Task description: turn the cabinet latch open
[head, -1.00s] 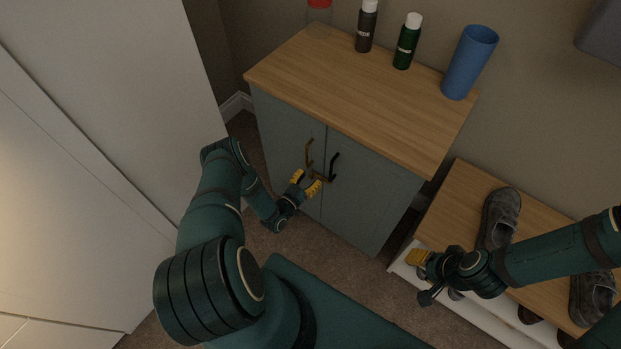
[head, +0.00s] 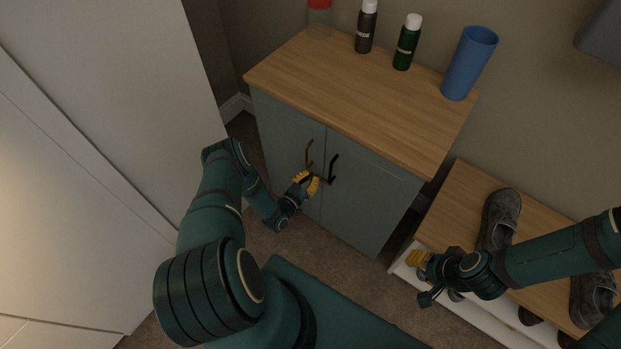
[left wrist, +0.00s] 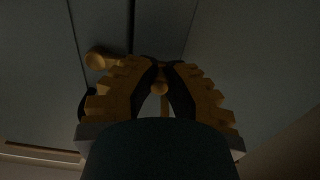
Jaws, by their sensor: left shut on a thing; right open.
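The grey-blue cabinet (head: 362,196) has two closed doors under a wooden top. A brass handle (head: 309,156) is on its left door and a dark handle (head: 333,167) on its right door. The brass latch is at the door seam just below the handles, mostly hidden by my left gripper (head: 312,183). In the left wrist view, the latch (left wrist: 98,60) shows as a brass knob and bar near the seam, and my left gripper (left wrist: 160,72) is shut on part of it, between the yellow fingertips. My right gripper (head: 416,258) is open and empty, over the shoe bench.
On the cabinet top (head: 350,90) stand a red-capped jar (head: 319,18), a dark bottle (head: 366,28), a green bottle (head: 407,44) and a blue cup (head: 469,64). A shoe bench (head: 458,190) with grey shoes (head: 500,218) is at the right. Carpet lies before the cabinet.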

